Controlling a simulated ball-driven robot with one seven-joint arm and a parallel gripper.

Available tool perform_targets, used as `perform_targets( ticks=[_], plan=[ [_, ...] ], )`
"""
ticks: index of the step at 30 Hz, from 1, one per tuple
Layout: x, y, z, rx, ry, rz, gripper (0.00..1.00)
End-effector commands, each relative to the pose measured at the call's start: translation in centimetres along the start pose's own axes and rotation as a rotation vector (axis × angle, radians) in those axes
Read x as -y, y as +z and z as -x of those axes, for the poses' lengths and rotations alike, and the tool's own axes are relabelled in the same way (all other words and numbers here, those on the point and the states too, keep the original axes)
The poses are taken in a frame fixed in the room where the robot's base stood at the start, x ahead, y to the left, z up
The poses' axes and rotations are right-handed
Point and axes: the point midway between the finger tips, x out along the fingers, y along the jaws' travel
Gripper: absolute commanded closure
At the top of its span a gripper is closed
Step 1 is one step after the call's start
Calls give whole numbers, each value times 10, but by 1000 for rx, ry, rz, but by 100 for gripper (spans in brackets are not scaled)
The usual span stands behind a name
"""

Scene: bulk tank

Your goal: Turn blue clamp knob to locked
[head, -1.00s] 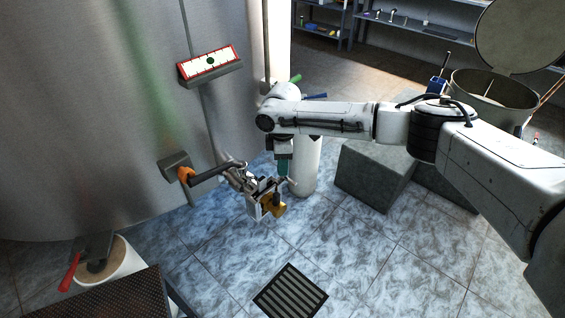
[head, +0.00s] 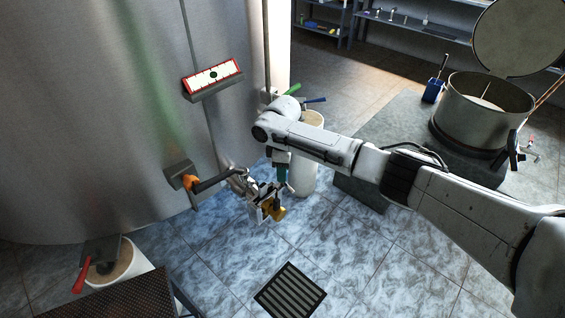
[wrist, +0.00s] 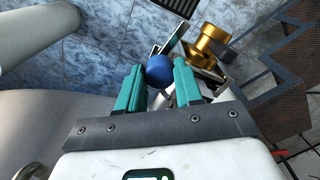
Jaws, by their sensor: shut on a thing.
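The blue clamp knob (wrist: 159,70) sits between the two teal fingers of my gripper (wrist: 160,80) in the wrist view. The fingers are shut on it, one on each side. Beyond it is a metal clamp bracket (wrist: 200,60) with a gold cylindrical fitting (wrist: 212,42). In the head view my gripper (head: 281,180) points down at the clamp assembly, where the gold fitting (head: 274,208) shows at the end of the pipe. The knob is hard to make out there, and its locked or unlocked mark is not readable.
A gauge (head: 213,76) hangs above. A floor drain (head: 290,290), a perforated step (head: 120,300) and a bucket (head: 125,262) are nearby. A lidded pot (head: 485,110) stands right.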

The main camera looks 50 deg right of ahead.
Motion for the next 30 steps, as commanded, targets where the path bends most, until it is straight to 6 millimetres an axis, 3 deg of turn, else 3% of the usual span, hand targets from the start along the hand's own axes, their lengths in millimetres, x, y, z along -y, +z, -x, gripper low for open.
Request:
perform_targets(
  ticks=[14,30],
  plan=[
    [2,-1,2,2,-5,-268,95],
    [1,-1,1,2,-3,-766,95]
  ],
)
